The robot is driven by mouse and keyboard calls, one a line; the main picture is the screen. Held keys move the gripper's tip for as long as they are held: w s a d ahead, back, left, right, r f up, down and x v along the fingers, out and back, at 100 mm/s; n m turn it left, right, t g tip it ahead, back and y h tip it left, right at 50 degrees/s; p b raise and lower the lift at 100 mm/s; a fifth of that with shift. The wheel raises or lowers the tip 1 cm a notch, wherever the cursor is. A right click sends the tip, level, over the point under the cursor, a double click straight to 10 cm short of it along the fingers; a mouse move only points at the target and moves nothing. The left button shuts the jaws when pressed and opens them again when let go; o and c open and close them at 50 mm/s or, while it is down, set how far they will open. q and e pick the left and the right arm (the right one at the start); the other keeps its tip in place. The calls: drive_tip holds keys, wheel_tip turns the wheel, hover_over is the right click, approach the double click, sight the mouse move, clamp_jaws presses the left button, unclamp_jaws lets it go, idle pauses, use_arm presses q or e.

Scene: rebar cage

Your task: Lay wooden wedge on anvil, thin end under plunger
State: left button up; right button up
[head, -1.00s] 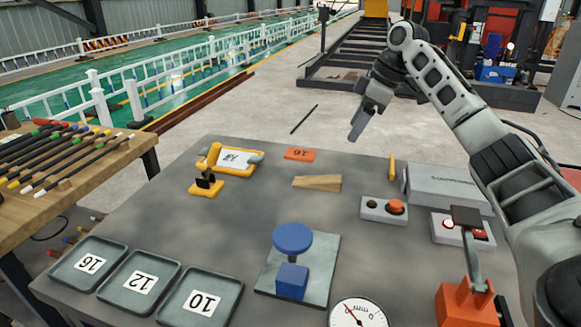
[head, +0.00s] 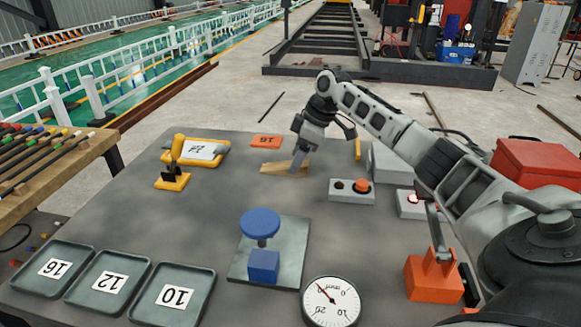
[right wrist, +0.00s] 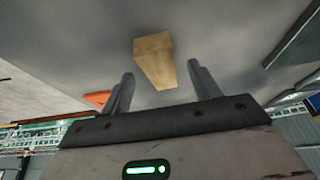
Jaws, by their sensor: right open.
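The wooden wedge (head: 278,169) lies on the grey table, and my right gripper (head: 299,165) is over its right end in the head view. In the right wrist view the wedge (right wrist: 155,60) lies ahead, in line with the gap between the two open fingers (right wrist: 160,90). The fingers do not touch it in that view. The blue block (head: 263,265), which looks like the anvil, sits on a grey plate (head: 290,275). A blue round disc (head: 260,223) on a short stem, perhaps the plunger, stands behind it. My left gripper is not in view.
An orange tag (head: 267,142) lies behind the wedge. A button box (head: 352,190) stands to its right. A dial gauge (head: 331,301), an orange stand (head: 434,278) and numbered trays (head: 110,280) occupy the front. The table between wedge and plate is clear.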

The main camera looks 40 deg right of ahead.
drive_tip(key=shift+x, duration=0.9)
drive_tip(key=shift+r, duration=0.1)
drive_tip(key=c, duration=1.1)
drive_tip(key=shift+r, duration=0.1)
